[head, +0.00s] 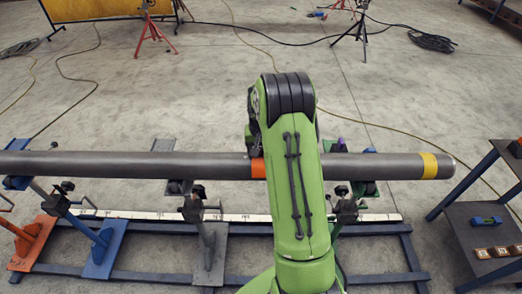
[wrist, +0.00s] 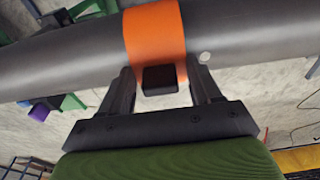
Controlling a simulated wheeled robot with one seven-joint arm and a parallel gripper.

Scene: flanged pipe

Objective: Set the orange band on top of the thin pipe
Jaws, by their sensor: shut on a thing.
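The orange band (head: 258,168) lies against the long grey pipe (head: 120,165), its right part hidden behind my green arm in the head view. In the wrist view the orange band (wrist: 155,35) curves across the pipe (wrist: 60,68), with a black block (wrist: 160,79) at its near edge. My gripper (wrist: 162,80) has one finger on each side of the band's lower end and is shut on it. I cannot tell whether the band touches the pipe all along.
A yellow band (head: 429,166) is around the pipe near its right end. Clamp stands (head: 205,240) hold the pipe above a blue frame (head: 150,272). A dark blue shelf (head: 480,215) with small blocks stands at the right. The floor behind the pipe is mostly clear, with cables.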

